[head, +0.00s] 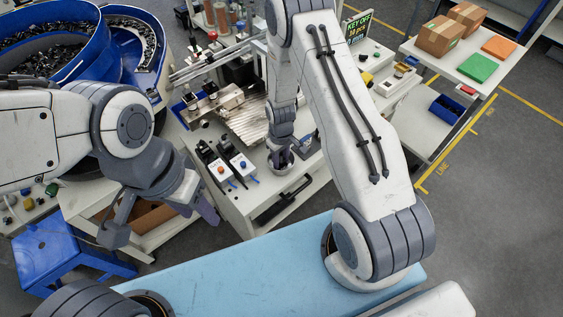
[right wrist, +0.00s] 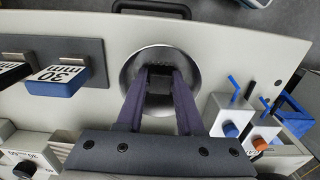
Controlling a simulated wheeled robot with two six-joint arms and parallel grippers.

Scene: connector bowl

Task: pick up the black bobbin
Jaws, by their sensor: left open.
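A round metal bowl (right wrist: 128,72) stands on the light worktop in the right wrist view; in the head view it shows as a small silver rim (head: 281,172). A dark object, which looks like the black bobbin (right wrist: 160,84), is inside the bowl between my right fingertips. My right gripper (right wrist: 160,76) reaches down into the bowl with a finger on each side of the dark object. I cannot tell whether the fingers press on it. In the head view my right gripper (head: 281,157) is mostly hidden by its arm. My left gripper (head: 163,214) is open and empty, left of the worktop.
A black handle (head: 284,200) is on the cabinet front. Large blue bins (head: 95,65) stand at the left.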

